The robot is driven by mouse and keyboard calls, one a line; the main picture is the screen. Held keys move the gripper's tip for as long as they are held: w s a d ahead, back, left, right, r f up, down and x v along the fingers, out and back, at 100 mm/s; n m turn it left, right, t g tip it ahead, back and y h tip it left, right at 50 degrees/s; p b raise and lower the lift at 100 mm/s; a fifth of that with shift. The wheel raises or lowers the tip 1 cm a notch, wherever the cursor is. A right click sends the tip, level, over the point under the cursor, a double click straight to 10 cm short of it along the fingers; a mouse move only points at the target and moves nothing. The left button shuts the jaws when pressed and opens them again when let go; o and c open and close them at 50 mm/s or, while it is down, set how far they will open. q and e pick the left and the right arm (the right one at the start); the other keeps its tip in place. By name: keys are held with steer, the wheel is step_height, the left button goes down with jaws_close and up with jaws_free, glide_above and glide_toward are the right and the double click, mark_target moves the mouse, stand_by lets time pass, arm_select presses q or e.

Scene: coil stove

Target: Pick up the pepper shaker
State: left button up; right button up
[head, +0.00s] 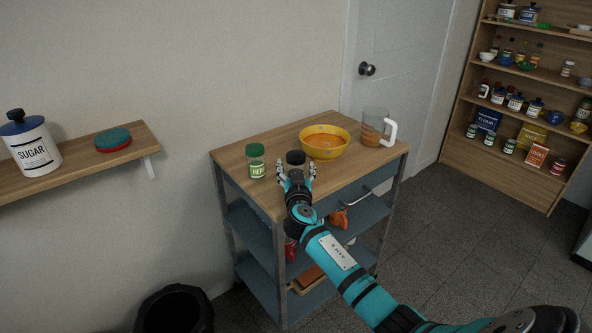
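A small shaker with a black lid (296,157), which looks like the pepper shaker, stands upright on the wooden top of the cart (235,160). Its lower part is partly hidden by my gripper. My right gripper (297,170) reaches in from the lower right, with its fingers spread on either side of the shaker. I see a gap between the fingertips and the lid, and the gripper looks open. Whether any finger touches the shaker's body is hidden. My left gripper is not in view.
A green-lidded jar (257,161) stands close left of my gripper. An orange-filled yellow bowl (325,142) and a measuring jug (375,127) stand behind and right. A wall shelf (75,175) is at left, a black bin (175,310) below.

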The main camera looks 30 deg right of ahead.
steer(key=c, duration=1.1)
